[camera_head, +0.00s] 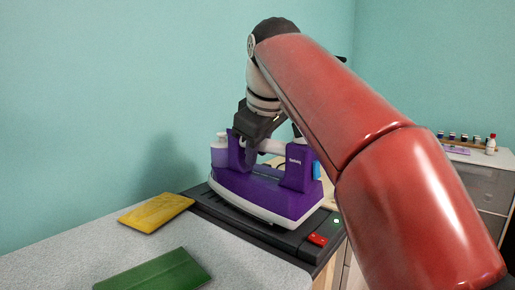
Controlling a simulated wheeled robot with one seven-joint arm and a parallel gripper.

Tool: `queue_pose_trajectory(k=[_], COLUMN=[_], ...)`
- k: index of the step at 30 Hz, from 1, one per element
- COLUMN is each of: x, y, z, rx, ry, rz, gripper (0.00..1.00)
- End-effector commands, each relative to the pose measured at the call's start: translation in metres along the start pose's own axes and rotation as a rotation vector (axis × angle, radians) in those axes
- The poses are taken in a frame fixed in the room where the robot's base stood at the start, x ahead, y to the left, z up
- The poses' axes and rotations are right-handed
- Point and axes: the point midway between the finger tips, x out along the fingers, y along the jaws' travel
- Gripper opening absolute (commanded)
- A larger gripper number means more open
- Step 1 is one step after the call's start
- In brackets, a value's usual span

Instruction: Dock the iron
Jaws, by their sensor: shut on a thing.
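The purple iron (262,192) with a white base edge is in the middle of the head view. It is level, over a dark flat dock (290,238) with a red switch (317,239) and a small green light. My gripper (258,140) reaches down from above and is shut on the iron's pale handle. The fingertips are mostly hidden by the iron's purple uprights. I cannot tell whether the iron's base touches the dock or hovers just above it.
A yellow folded cloth (156,212) and a green folded cloth (154,274) lie on the grey table (70,255) to the left. A drawer cabinet (484,185) with several small bottles stands at the back right. A teal wall is close behind the dock.

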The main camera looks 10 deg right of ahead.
Motion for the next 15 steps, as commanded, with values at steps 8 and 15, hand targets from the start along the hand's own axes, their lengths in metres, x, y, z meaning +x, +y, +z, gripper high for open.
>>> queue_pose_trajectory(k=[8,15], x=[0.0005,0.0031], y=[-0.0005,-0.0015], z=[0.0007,0.0018], rx=[0.0,0.0], ry=[0.006,0.006], rz=[0.005,0.005], gripper=[0.0,0.0])
